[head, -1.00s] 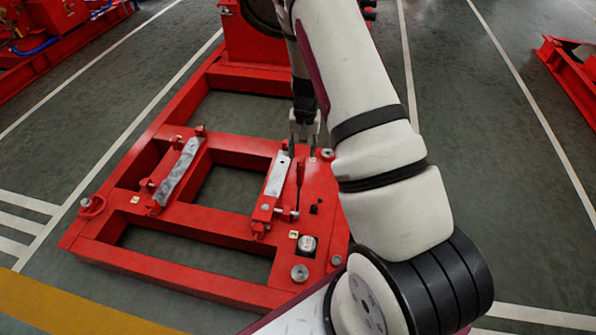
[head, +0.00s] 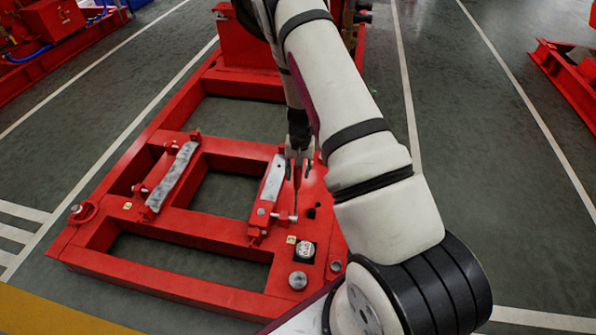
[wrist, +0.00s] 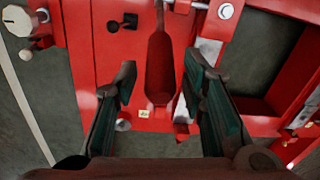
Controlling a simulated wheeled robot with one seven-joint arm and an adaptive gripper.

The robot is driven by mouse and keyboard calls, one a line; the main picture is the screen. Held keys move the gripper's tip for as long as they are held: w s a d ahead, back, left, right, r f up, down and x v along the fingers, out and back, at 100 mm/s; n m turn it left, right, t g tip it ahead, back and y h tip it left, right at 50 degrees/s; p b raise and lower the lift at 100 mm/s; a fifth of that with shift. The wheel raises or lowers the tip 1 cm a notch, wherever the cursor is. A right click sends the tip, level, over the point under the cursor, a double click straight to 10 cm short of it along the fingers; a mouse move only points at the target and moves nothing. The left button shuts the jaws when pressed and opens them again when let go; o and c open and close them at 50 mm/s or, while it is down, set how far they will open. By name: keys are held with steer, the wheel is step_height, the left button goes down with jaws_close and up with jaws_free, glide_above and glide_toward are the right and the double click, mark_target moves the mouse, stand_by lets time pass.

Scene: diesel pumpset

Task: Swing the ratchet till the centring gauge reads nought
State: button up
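The ratchet's red handle (wrist: 160,70) stands between my gripper's fingertips (wrist: 159,76) in the wrist view, with a visible gap on each side. My gripper is open around it; in the head view my gripper (head: 297,172) is over the right part of the red frame. The ratchet's thin dark shaft (head: 295,205) shows below the fingers. The gauge (head: 305,249) is a small pale round dial near the frame's front right; its reading is too small to tell.
The red base frame (head: 180,286) has open bays. Two grey-topped bars, left (head: 172,177) and right (head: 272,180), lie across it; the right one is close beside the ratchet. A small dark knob (head: 311,213) stands right of the shaft.

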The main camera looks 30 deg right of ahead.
jaws_close()
steer(key=shift+w+d+f+g+y, duration=0.3)
steer(key=shift+w+d+g+y, duration=0.1)
steer(key=shift+w+d, duration=0.2)
steer(key=shift+o, duration=1.5)
jaws_free()
step_height(320, 180, up, 12)
steer(key=d, duration=0.1)
steer(key=shift+w, duration=0.2)
steer(key=shift+d, duration=0.1)
